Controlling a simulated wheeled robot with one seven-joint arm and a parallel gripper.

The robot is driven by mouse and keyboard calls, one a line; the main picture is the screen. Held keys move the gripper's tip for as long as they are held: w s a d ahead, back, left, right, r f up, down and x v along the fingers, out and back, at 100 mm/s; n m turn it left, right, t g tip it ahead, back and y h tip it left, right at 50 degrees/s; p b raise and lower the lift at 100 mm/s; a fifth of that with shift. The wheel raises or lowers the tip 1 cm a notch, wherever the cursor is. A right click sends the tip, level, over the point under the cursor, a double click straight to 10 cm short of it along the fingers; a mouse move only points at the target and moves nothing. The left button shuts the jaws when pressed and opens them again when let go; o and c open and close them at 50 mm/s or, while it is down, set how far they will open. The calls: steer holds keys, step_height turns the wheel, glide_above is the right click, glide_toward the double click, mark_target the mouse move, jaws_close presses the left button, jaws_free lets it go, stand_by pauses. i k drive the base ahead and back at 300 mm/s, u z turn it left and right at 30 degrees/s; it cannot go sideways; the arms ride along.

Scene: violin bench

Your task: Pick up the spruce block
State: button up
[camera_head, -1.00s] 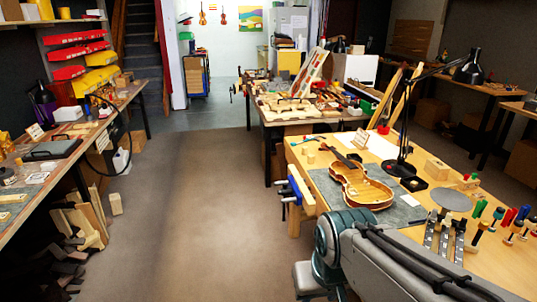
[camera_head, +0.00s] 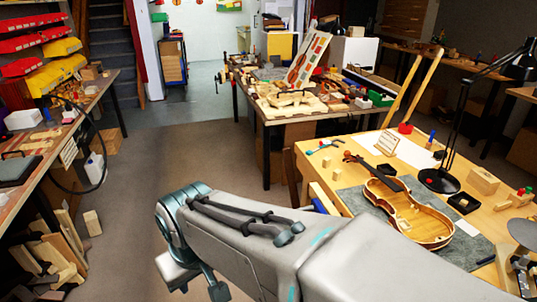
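No block is marked as spruce, and I cannot tell which pale wooden piece it is. Two small pale blocks, a farther one (camera_head: 326,162) and a nearer one (camera_head: 337,174), stand on the near bench (camera_head: 312,160), left of the violin's neck. A larger pale block (camera_head: 484,180) stands right of the black lamp base. An opened violin body (camera_head: 408,212) lies on a grey mat (camera_head: 470,247). My arm stretches across the lower middle, left of and partly over the bench's near side.
A black desk lamp (camera_head: 440,180) rises behind the violin. A second bench (camera_head: 262,108) with wooden parts stands farther back. A left bench (camera_head: 40,160) has loose wood (camera_head: 55,250) beneath it. Brown floor (camera_head: 150,160) between the benches is clear.

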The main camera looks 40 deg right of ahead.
mark_target(337, 173)
steer(key=z, duration=0.5)
steer(key=i, duration=1.05)
steer(key=z, duration=1.35)
steer(key=i, duration=0.4)
steer(key=z, duration=0.25)
